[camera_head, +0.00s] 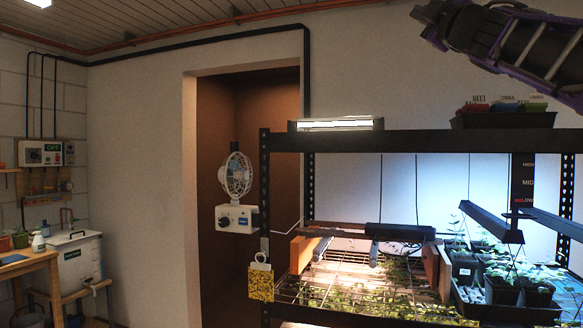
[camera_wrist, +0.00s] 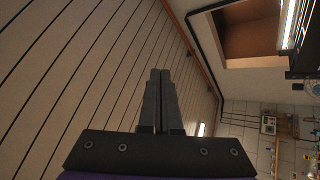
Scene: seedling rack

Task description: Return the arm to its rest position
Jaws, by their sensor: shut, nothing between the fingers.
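My arm (camera_head: 510,42) reaches in at the upper right of the head view, above the top shelf of the seedling rack. Its purple and black links show there, and the gripper end is not clearly seen in that view. In the wrist view my gripper (camera_wrist: 160,100) has its two fingers together with nothing between them. It points toward the slatted ceiling (camera_wrist: 75,65), clear of any object.
The black rack (camera_head: 420,141) carries seed packets in a tray (camera_head: 503,121) on top, close below my arm. Seedling pots (camera_head: 503,291) stand on its lower shelf. A white fan (camera_head: 236,175) is left of the rack. A wooden bench (camera_head: 32,266) stands far left.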

